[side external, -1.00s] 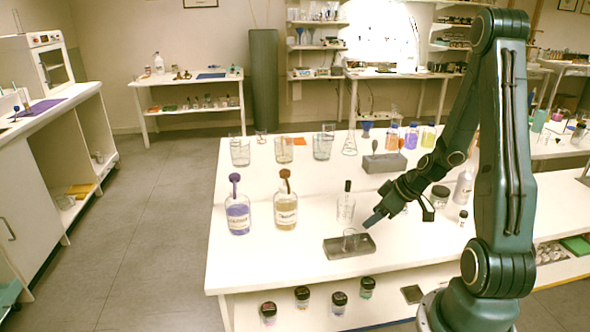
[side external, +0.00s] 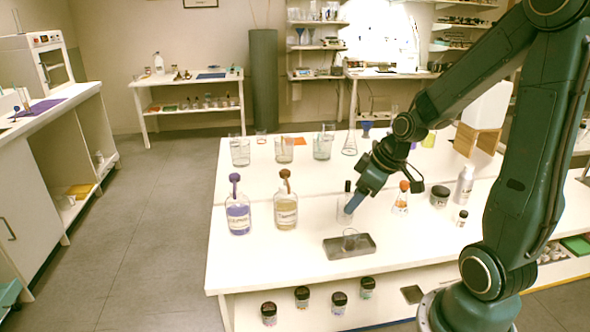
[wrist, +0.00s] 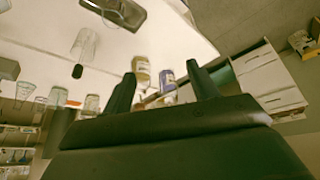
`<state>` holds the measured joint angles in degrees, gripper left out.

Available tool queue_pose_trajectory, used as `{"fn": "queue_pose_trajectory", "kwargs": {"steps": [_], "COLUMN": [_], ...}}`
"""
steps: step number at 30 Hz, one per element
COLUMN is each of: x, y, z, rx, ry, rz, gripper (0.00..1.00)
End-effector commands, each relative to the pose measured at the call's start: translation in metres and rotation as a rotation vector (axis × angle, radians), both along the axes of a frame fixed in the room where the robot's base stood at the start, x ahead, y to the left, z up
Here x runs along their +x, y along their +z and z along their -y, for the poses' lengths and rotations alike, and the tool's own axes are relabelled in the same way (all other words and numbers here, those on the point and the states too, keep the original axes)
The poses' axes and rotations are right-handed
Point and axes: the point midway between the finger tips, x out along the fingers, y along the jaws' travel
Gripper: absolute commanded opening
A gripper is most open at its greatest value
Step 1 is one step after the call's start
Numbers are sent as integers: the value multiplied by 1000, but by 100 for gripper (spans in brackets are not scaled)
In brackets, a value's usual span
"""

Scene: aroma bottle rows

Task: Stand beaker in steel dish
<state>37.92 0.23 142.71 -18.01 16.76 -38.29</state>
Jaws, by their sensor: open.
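A small clear glass beaker (side external: 349,242) stands in the shallow grey steel dish (side external: 329,252) near the front of the white table. It looks upright. My gripper (side external: 349,209) is open and empty, above and behind the dish, apart from the beaker. In the side view its fingers overlap a taller clear glass (side external: 341,215) holding a black-tipped rod. In the wrist view my two fingers (wrist: 160,68) are spread with nothing held between them. Part of a grey dish (wrist: 120,8) shows at the top edge of that view.
A purple bottle (side external: 238,217) and an amber bottle (side external: 286,211) stand left of the dish. Several glasses line the back. The table's front left is clear.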

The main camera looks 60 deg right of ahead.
Motion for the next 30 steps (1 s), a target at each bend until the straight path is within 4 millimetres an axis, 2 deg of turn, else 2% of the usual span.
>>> {"fn": "queue_pose_trajectory", "kwargs": {"steps": [1, 8, 18, 24, 30], "x": [-1, -16, -58, -88, -106], "y": [11, 50, 99, 118, 127], "z": [-11, -50, -99, -117, -125], "rx": [-11, -31, -27, 2, 26], "ry": [9, -4, -63, -108, -138], "rz": [1, -11, 10, 31, 40], "gripper": [59, 59, 59, 59, 59]}}
